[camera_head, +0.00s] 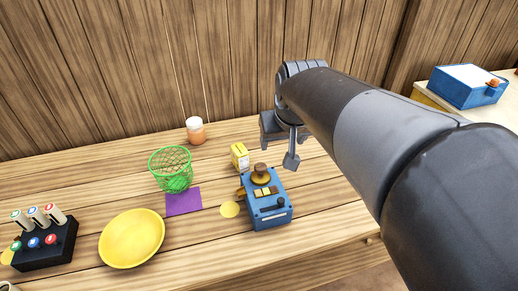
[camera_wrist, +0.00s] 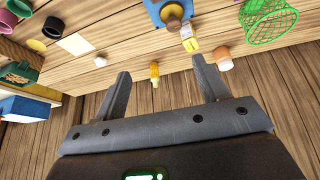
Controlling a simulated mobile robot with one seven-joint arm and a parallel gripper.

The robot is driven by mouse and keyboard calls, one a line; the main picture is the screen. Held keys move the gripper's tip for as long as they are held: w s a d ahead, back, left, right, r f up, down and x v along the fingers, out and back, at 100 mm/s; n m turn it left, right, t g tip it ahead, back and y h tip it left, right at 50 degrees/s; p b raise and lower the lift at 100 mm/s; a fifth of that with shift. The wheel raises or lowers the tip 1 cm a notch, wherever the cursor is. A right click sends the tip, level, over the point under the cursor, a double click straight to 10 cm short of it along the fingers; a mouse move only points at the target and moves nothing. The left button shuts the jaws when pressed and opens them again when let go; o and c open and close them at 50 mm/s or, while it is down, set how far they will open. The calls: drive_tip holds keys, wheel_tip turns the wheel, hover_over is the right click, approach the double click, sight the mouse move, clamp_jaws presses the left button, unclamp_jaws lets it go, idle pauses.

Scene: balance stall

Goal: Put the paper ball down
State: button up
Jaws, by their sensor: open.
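A small whitish lump (camera_wrist: 100,61), which looks like the paper ball, rests on the wooden table in the wrist view, near a cream square (camera_wrist: 75,44). I cannot make it out in the head view, where my arm covers that side of the table. My gripper (camera_wrist: 160,67) is open and nothing is between its fingers. In the head view my gripper (camera_head: 280,148) is above the back of the table, behind the blue device. The lump is apart from the fingers, beyond the left one in the wrist view.
A blue device (camera_head: 268,212) stands near a yellow box (camera_head: 240,157). Left of them are a green mesh basket (camera_head: 171,170), an orange jar (camera_head: 196,132), a purple square (camera_head: 184,202) and a yellow plate (camera_head: 132,238). A small yellow bottle (camera_wrist: 154,72) appears between the fingers' outlines, farther off.

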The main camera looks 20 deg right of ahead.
drive_tip(key=s+a+f+n, duration=0.1)
drive_tip(key=s+a, duration=0.3)
drive_tip(key=s, duration=0.7)
drive_tip(key=shift+a+f+y, duration=0.4)
drive_tip(key=shift+f, duration=0.25)
